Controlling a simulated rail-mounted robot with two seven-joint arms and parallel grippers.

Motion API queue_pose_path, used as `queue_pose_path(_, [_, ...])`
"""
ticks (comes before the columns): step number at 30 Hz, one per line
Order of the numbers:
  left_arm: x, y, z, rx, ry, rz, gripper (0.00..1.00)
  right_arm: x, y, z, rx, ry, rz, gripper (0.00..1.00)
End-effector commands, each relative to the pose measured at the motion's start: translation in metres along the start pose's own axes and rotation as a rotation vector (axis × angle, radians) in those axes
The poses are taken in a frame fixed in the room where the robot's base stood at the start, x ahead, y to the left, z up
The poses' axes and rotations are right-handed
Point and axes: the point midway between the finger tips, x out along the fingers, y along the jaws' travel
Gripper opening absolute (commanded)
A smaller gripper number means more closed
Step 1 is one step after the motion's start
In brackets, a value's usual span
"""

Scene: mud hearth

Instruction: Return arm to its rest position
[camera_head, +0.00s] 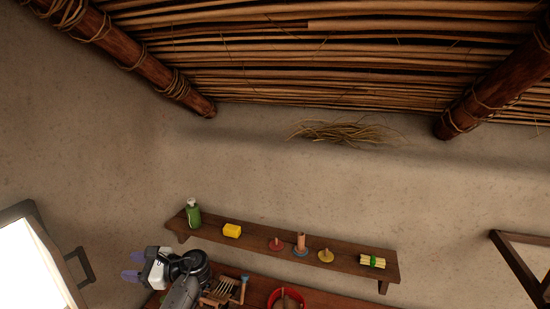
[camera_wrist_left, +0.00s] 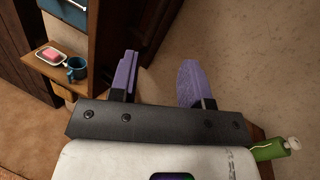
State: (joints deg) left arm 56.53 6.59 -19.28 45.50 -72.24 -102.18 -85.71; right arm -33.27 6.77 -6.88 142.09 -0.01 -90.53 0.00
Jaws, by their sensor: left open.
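My left gripper (camera_head: 133,266) is at the lower left of the head view, with its purple fingers pointing left, beside the left end of the wall shelf (camera_head: 345,266). In the left wrist view my left gripper (camera_wrist_left: 157,76) has its two purple fingers spread apart with nothing between them. It is open and empty. My right gripper is in neither view.
The open window (camera_head: 38,268) is left of my gripper. The wrist view shows a teal mug (camera_wrist_left: 77,68) on a side ledge.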

Motion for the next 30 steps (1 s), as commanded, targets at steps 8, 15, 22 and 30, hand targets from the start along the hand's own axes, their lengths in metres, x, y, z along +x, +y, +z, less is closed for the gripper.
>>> queue_pose_path(8, [-0.015, -0.016, -0.006, -0.646, 0.246, -0.010, 0.44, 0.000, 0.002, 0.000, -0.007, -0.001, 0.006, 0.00])
queue_pose_path(15, [-0.072, -0.044, 0.066, -1.390, 0.786, 0.078, 0.44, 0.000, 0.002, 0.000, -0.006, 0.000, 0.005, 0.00])
queue_pose_path(22, [-0.130, -0.013, 0.114, -1.732, 1.329, 0.240, 0.44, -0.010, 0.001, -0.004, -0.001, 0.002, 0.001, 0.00])
queue_pose_path(30, [-0.169, 0.103, 0.097, -1.654, 1.760, 0.427, 0.44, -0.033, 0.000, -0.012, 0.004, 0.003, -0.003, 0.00])
